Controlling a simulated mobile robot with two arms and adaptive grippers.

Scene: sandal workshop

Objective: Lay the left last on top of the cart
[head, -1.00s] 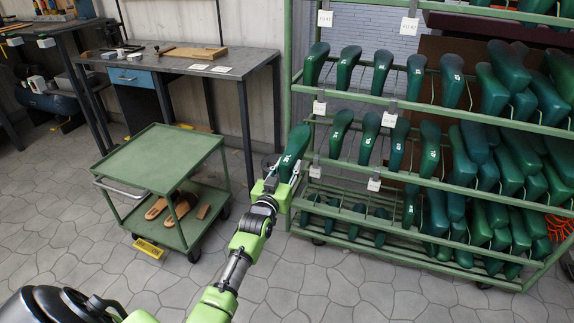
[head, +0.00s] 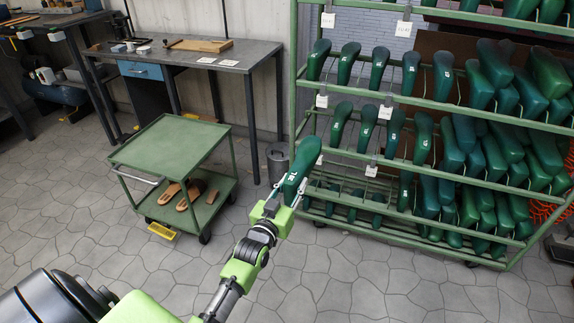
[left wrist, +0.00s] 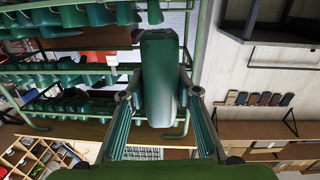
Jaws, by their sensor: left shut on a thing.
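A dark green last (head: 299,165) with white marking is held in my left gripper (head: 283,193), in front of the rack's left end. In the left wrist view the last (left wrist: 160,80) stands between the two fingers (left wrist: 162,98), which are shut on it. The green cart (head: 172,143) stands to the left of the gripper, with its top shelf empty. The last is apart from the cart, to its right. My right gripper is not in view.
A green rack (head: 296,75) full of lasts fills the right side. The cart's lower shelf holds brown sandals (head: 186,194). A workbench (head: 185,57) stands behind the cart, and a grey bin (head: 277,160) is by its leg. The floor in front is clear.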

